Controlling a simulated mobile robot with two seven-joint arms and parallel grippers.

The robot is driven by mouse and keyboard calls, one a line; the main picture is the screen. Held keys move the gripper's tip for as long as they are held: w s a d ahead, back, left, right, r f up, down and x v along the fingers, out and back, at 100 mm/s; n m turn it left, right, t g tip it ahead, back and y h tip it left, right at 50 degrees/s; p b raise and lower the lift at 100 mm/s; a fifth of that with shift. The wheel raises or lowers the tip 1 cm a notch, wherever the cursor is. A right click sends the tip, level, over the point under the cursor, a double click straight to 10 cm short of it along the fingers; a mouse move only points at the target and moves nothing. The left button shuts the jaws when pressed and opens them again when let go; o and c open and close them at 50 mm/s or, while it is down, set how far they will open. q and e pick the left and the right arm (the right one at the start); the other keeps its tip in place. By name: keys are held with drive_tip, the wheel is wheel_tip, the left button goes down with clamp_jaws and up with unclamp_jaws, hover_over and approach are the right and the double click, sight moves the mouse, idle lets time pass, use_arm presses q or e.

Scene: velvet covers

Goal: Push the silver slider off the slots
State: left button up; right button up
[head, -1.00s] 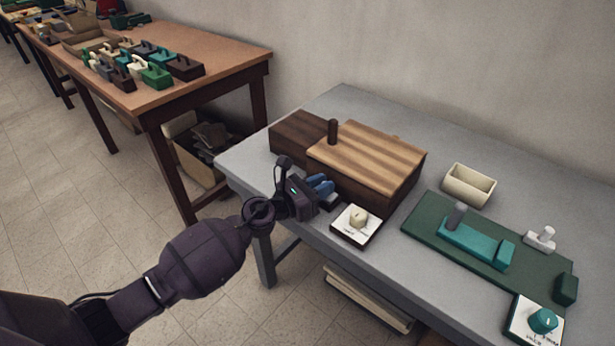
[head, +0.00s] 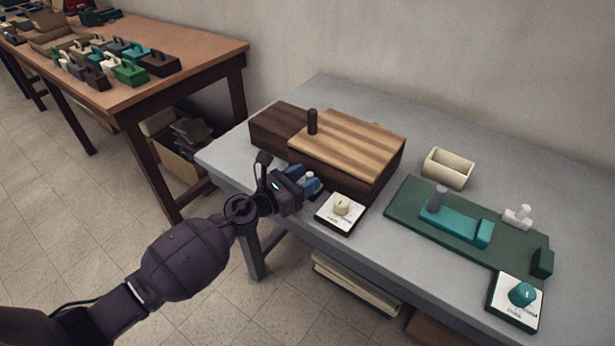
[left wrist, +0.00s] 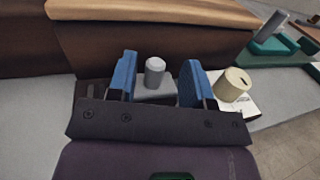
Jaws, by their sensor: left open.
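The silver slider (left wrist: 155,75), a small grey plate with a round upright knob, sits at the front of the wooden box (left wrist: 150,25). In the left wrist view the knob stands between my left gripper's blue fingers (left wrist: 161,82), with gaps on both sides. In the head view the knob shows as a small pale top (head: 309,177) between the fingers of my left gripper (head: 306,183). The gripper is open and low at the table's front edge. The plate is mostly hidden by the fingers, and no slots can be made out. My right gripper is not in view.
A white dial box with a cream knob (head: 342,207) stands close right of the gripper. The wooden box's lid (head: 350,138) has a dark peg. Further right are a cream bin (head: 448,168), a green board (head: 405,213) and a teal-knobbed dial (head: 522,294).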

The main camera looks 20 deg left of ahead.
use_arm(q)
drive_tip(key=v, duration=0.9)
drive_tip(key=shift+s+a+b, duration=0.15)
drive_tip(key=shift+s+b, duration=0.15)
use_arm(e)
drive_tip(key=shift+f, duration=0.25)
use_arm(q)
drive_tip(key=s+a+n+t+y+p, duration=0.15)
drive_tip(key=n+y, duration=0.25)
drive_tip(key=n, duration=1)
drive_tip(key=s+a+n+t+y, duration=0.1)
drive_tip(key=s+a+n+y, duration=0.2)
drive_tip(key=n, duration=1.1)
drive_tip(key=s+f+n+g+y+p, duration=0.1)
drive_tip(key=s+f+n+g, duration=0.1)
drive_tip(key=s, duration=0.5)
drive_tip(key=s+a+f+n+g+y+p, duration=0.1)
drive_tip(key=s+f+n+g+p, duration=0.1)
drive_tip(key=s+f+n, duration=0.2)
drive_tip(key=s+f+n+g+y+p, duration=0.1)
drive_tip(key=s+f+n+g+p, duration=0.1)
drive_tip(key=s+n, duration=0.5)
drive_tip(key=s+f, duration=0.1)
drive_tip(key=s, duration=0.4)
drive_tip(key=shift+a+n, duration=0.3)
drive_tip(key=shift+n, duration=0.1)
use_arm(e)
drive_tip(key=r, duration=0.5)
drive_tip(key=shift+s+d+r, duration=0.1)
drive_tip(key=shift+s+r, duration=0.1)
